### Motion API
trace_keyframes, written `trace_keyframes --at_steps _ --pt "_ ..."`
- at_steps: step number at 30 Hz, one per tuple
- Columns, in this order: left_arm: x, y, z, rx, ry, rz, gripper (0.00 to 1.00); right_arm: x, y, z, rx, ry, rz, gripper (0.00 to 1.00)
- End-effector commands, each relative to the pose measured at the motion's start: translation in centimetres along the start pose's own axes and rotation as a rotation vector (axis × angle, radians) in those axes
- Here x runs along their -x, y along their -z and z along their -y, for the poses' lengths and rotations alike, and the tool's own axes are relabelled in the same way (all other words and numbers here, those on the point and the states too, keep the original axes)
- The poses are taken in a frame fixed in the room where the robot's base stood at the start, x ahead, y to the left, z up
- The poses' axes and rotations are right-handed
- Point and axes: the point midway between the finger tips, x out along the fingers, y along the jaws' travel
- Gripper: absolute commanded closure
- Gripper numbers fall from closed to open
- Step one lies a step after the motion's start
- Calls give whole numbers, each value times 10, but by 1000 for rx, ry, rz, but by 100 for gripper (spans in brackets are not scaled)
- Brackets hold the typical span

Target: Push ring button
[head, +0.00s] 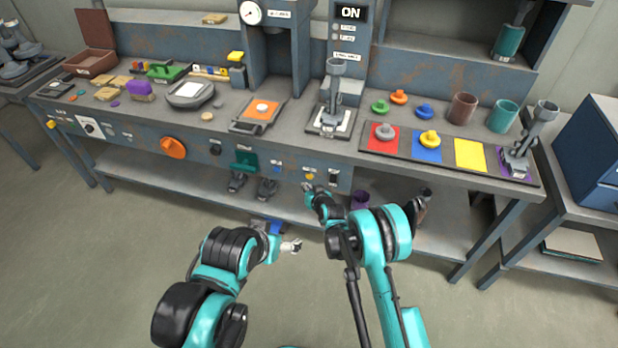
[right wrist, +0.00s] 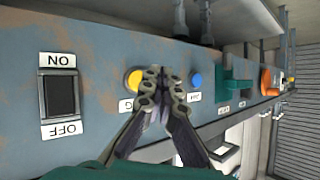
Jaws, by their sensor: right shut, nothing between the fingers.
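The yellow button (right wrist: 133,80) sits on the blue-grey front panel of the bench. Its label (right wrist: 127,105) is partly hidden behind my fingers, with only an end letter like "G" showing. In the head view the yellow button (head: 310,176) is just above my right gripper (head: 308,188). In the right wrist view my right gripper (right wrist: 160,78) is shut and empty. Its tips overlap the button's right edge; I cannot tell whether they touch it. My left gripper (head: 293,246) hangs low in front of the bench, and its opening is too small to read.
A blue button (right wrist: 196,79) and a black ON/OFF rocker switch (right wrist: 61,97) flank the yellow button. A green part (head: 244,161) and an orange knob (head: 173,147) are farther left on the panel. Above, the worktop carries several rings, cups and fixtures. A display (head: 350,12) reads ON.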

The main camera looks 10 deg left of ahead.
Motion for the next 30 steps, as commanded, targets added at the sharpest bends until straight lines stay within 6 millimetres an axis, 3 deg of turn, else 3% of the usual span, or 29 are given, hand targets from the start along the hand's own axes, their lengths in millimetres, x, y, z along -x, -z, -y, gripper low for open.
trace_keyframes --at_steps 7,30 --pt "0 0 0 0 0 0 20 -11 8 -9 -1 0 0 100" --pt "0 0 0 0 0 0 20 -12 9 -9 0 0 0 100"
